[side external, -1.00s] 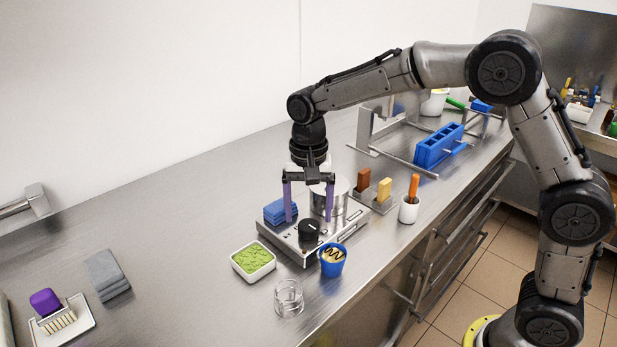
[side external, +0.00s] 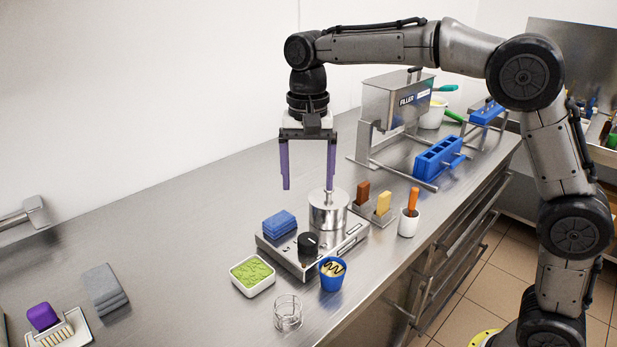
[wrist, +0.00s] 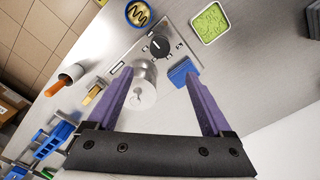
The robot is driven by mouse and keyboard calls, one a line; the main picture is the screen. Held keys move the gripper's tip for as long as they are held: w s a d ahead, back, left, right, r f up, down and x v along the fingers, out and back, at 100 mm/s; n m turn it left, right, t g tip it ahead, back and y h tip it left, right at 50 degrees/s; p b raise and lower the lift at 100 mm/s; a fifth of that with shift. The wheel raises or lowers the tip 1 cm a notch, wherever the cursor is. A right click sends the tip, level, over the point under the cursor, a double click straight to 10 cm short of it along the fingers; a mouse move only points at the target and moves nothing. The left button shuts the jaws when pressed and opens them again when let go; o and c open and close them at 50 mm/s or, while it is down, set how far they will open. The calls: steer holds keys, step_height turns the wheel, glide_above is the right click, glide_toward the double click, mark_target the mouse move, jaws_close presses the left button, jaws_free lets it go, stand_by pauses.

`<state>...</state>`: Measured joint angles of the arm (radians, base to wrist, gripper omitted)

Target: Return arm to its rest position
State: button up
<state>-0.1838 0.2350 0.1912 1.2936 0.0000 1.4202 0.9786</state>
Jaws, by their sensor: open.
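My gripper (side external: 308,186) has two purple fingers and hangs pointing down above the steel counter (side external: 190,210). It is open and empty. Its fingertips are above and a little behind a metal cylinder with a knob on top (side external: 328,211), with a gap between. In the wrist view the gripper (wrist: 165,95) shows its fingers spread wide, with the cylinder (wrist: 143,88) and blue folded cloths (wrist: 181,73) seen between them. The cylinder stands on a flat steel appliance (side external: 318,256) with a black knob (side external: 308,243).
Near the appliance are a green-filled dish (side external: 252,275), a blue cup (side external: 332,273), a clear glass (side external: 288,312) and a white pot with an orange handle (side external: 408,222). A filler machine (side external: 395,105) and a blue mould (side external: 438,158) stand behind right.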

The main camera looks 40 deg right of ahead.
steer(key=s+d+r+t, duration=0.1)
steer(key=s+d+r, duration=0.15)
steer(key=s, duration=0.25)
steer(key=s+d+r+n+t, duration=0.1)
steer(key=s+d+r, duration=0.15)
steer(key=s, duration=0.25)
steer(key=s+d+r+t, duration=0.1)
steer(key=s+r, duration=0.2)
steer(key=s, duration=0.2)
steer(key=s+d+f+n+t, duration=0.2)
steer(key=s+f+n, duration=0.6)
steer(key=s+f, duration=0.3)
steer(key=shift+s+t, duration=0.3)
